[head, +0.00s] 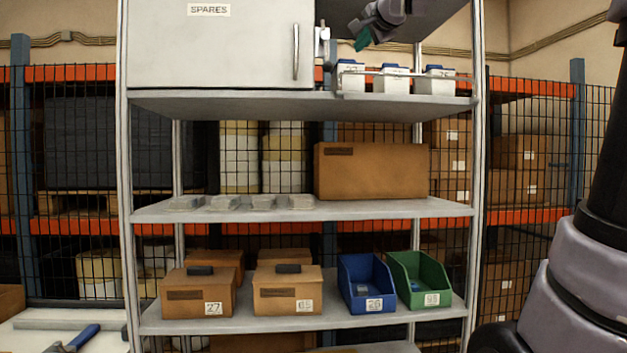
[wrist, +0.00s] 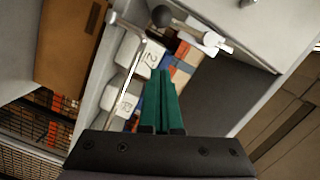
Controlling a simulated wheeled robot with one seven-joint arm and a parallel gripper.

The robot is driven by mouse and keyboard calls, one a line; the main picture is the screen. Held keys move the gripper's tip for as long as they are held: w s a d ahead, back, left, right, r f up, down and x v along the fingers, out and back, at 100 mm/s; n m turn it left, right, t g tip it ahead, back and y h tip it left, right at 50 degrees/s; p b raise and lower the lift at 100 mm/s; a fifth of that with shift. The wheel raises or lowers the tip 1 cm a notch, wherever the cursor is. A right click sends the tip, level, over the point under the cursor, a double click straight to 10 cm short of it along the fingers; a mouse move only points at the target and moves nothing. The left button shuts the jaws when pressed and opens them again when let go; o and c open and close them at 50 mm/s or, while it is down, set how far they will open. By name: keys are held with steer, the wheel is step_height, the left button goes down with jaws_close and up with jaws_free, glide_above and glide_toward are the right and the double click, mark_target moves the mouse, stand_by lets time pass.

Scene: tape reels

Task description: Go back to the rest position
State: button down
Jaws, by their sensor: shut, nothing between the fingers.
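My gripper (head: 363,40) is at the top of the head view, right of the white SPARES cabinet and above the small white bins. Its green fingers are together, with nothing between them. In the wrist view the shut green fingers (wrist: 162,100) point up the picture, towards a metal latch piece and a dark round knob (wrist: 161,15). The fingers appear apart from the knob. Most of my forearm is out of the head view.
The SPARES cabinet (head: 220,50) is shut. Several white bins (head: 392,80) stand behind a rail on the top shelf (head: 230,101). A brown carton (head: 372,172), lidded boxes, a blue bin (head: 366,283) and a green bin (head: 419,279) stand lower. Free air lies right of the rack.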

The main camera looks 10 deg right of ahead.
steer(key=s+d+f+n+g, duration=0.1)
steer(key=s+f+n+g, duration=0.1)
steer(key=s+f, duration=0.5)
steer(key=s+d+f+n+g, duration=0.2)
steer(key=s+f, duration=0.5)
steer(key=f, duration=1.2)
steer(key=s+d+f+n+g, duration=0.1)
steer(key=s+f+n+g, duration=0.3)
steer(key=f, duration=0.8)
steer(key=s+g, duration=0.2)
steer(key=s, duration=0.2)
steer(key=shift+d+f, duration=0.15)
steer(key=shift+f, duration=0.25)
